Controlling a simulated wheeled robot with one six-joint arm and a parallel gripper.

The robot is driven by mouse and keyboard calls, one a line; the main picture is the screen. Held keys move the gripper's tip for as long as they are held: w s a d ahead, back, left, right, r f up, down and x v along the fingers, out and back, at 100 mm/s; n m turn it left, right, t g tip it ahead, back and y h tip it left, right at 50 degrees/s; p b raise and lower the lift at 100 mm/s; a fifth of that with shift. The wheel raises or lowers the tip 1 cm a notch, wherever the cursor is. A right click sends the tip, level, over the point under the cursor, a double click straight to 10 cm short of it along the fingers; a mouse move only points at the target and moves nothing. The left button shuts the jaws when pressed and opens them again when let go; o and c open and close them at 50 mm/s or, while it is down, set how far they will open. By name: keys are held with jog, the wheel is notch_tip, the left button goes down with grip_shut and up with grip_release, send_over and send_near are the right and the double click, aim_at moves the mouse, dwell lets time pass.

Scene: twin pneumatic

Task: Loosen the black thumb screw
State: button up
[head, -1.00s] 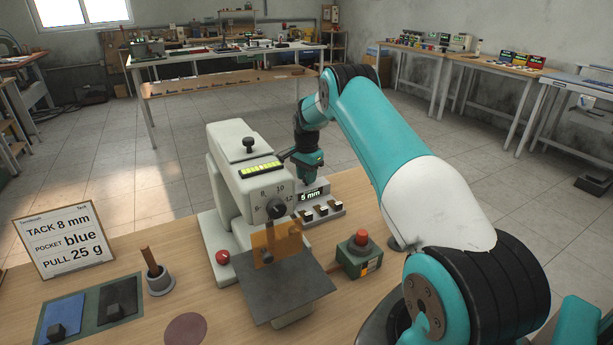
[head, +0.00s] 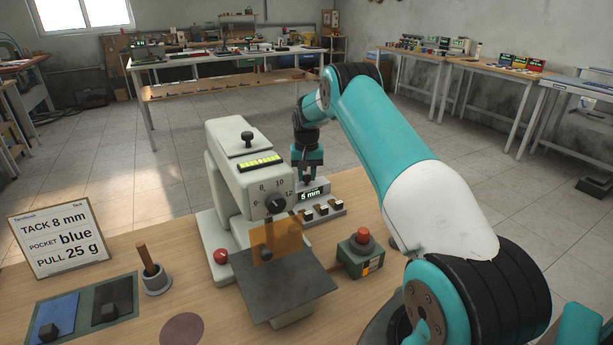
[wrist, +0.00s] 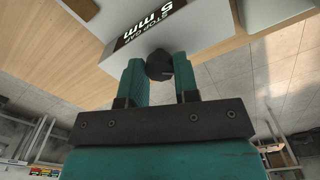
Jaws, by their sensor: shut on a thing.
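The black thumb screw (wrist: 159,65) is a dark, round knob at the edge of the grey block that bears the "STOP GAP 5 mm" display (wrist: 147,28). In the wrist view it sits between the two teal fingertips of my gripper (wrist: 160,73), which is shut on it. In the head view my gripper (head: 307,176) reaches down behind the 5 mm display (head: 311,195), to the right of the grey-white machine (head: 232,170). The screw cannot be made out there.
An orange guard (head: 286,243) stands over a dark plate (head: 284,291) at the machine's front. A green box with a red button (head: 361,236) is to the right. A sign (head: 59,240), a pot with a wooden handle (head: 156,281) and blue and black trays are at left.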

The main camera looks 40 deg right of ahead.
aim_at(307, 176)
jog(key=shift+n, duration=1.6)
jog(key=o, duration=0.9)
notch_tip(307, 176, up, 18)
jog(key=shift+f+b, duration=0.25)
jog(key=shift+b, duration=0.5)
